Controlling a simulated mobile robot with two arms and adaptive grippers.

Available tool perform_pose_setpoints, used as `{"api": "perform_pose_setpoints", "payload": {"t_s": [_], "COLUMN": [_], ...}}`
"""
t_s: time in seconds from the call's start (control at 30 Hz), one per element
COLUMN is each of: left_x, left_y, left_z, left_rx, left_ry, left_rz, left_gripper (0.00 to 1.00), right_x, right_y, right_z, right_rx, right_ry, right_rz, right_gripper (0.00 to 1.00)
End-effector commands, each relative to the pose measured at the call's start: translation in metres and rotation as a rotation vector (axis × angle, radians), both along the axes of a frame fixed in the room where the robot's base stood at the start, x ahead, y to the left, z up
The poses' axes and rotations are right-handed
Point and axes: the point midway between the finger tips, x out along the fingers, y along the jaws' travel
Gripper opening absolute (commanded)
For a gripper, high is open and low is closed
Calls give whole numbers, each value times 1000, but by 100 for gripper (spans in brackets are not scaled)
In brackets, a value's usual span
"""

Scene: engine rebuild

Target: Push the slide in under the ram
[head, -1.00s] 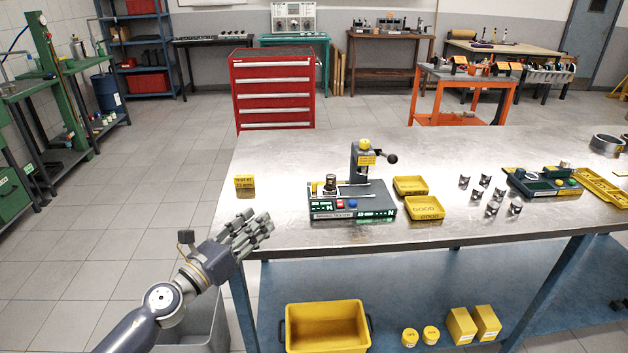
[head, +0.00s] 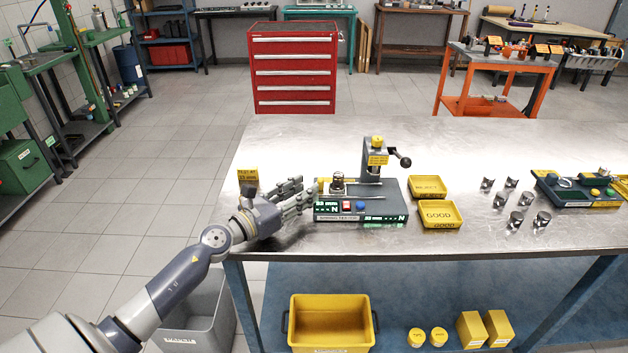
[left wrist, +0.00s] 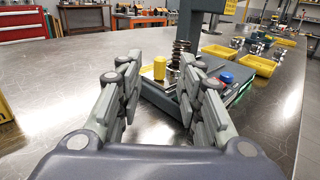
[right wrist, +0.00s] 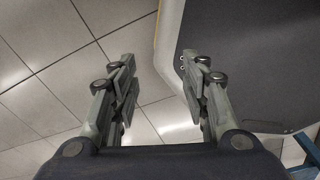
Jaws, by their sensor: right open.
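The tester (head: 390,195) is a dark unit on the steel table, with a red and a blue button in front. Its ram stands on a column (head: 376,158) at the back, with a black-knobbed lever. The slide (head: 338,190) is at the tester's left end, left of the ram column, and a metal spring stands on it. A yellow knob (left wrist: 160,68) and the spring (left wrist: 180,52) show between my left fingers in the left wrist view. My left gripper (head: 308,189) is open, just left of the slide; contact cannot be told. My right gripper (right wrist: 155,75) is open and empty.
Yellow trays (head: 440,214) sit right of the tester, then several metal cylinders (head: 516,218) and another green-fronted fixture (head: 578,190). A yellow sign (head: 248,177) stands at the table's left edge. The right wrist view shows tiled floor and a dark panel (right wrist: 245,60).

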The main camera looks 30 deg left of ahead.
Motion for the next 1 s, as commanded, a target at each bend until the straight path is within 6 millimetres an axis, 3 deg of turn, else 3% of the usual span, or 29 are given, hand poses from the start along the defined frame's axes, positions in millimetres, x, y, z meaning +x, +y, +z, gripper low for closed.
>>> {"api": "perform_pose_setpoints", "payload": {"t_s": [0.2,0.3,0.7,0.87,1.0], "left_x": [29,36,41,41,41], "left_y": [-7,-9,-11,-11,-10], "left_z": [1,1,-1,0,0], "left_rx": [-1,0,0,0,0], "left_ry": [-1,-1,1,1,1], "left_rz": [1,1,-1,-1,-1], "left_gripper": [34,34,34,0,0], "right_x": [29,34,15,13,14], "right_y": [2,2,1,1,1], "right_z": [9,10,9,9,9], "right_rx": [5,5,2,1,2], "right_ry": [-45,-52,-22,-19,-21], "right_rz": [0,0,0,0,0], "right_gripper": [42,42,42,42,42]}}
